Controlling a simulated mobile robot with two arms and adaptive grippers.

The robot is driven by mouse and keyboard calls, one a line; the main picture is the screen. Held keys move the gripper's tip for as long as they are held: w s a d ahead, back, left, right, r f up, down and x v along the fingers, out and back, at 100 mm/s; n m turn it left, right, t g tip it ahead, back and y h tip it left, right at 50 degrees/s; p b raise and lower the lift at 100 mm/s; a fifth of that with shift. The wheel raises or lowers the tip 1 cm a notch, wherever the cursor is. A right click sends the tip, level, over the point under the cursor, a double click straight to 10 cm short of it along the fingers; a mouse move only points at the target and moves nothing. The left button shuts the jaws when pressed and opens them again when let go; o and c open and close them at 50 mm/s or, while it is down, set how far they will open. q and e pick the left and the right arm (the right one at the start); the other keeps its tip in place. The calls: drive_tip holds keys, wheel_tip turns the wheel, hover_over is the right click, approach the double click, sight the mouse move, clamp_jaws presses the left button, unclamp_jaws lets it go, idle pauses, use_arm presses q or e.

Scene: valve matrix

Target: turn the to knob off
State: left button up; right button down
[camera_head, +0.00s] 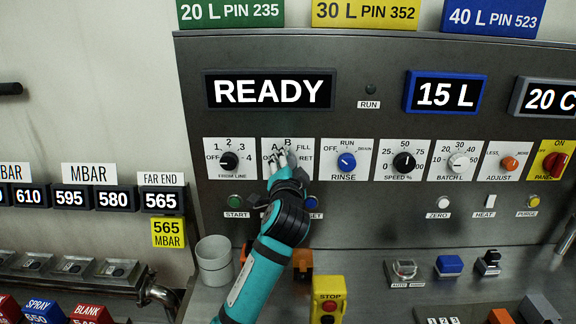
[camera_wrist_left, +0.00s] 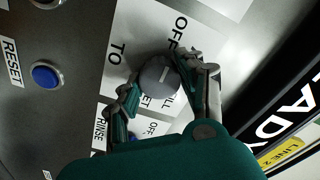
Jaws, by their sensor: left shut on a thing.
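The TO knob is a round grey knob (camera_wrist_left: 158,77) on a white label plate (camera_wrist_left: 118,75) in the left wrist view. A light pointer line shows on its face; its exact setting is hard to read. OFF is printed above the knob in that view, and TO to its left. My left gripper (camera_wrist_left: 160,84) has one finger on each side of the knob and is shut on it. In the head view my left gripper (camera_head: 282,160) covers the knob and part of its plate, where A, B and FILL show. My right gripper is not in view.
The FROM LINE knob (camera_head: 228,161) is just left and the blue RINSE knob (camera_head: 346,162) just right. A green START button (camera_head: 236,201) and a blue RESET button (camera_wrist_left: 45,75) sit below. A yellow STOP box (camera_head: 328,300) and a pale cup (camera_head: 214,260) stand near my arm.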

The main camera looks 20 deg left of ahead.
use_arm(q)
drive_tip(key=shift+f, duration=0.15)
drive_tip(key=o, duration=1.2)
drive_tip(key=v, duration=1.2)
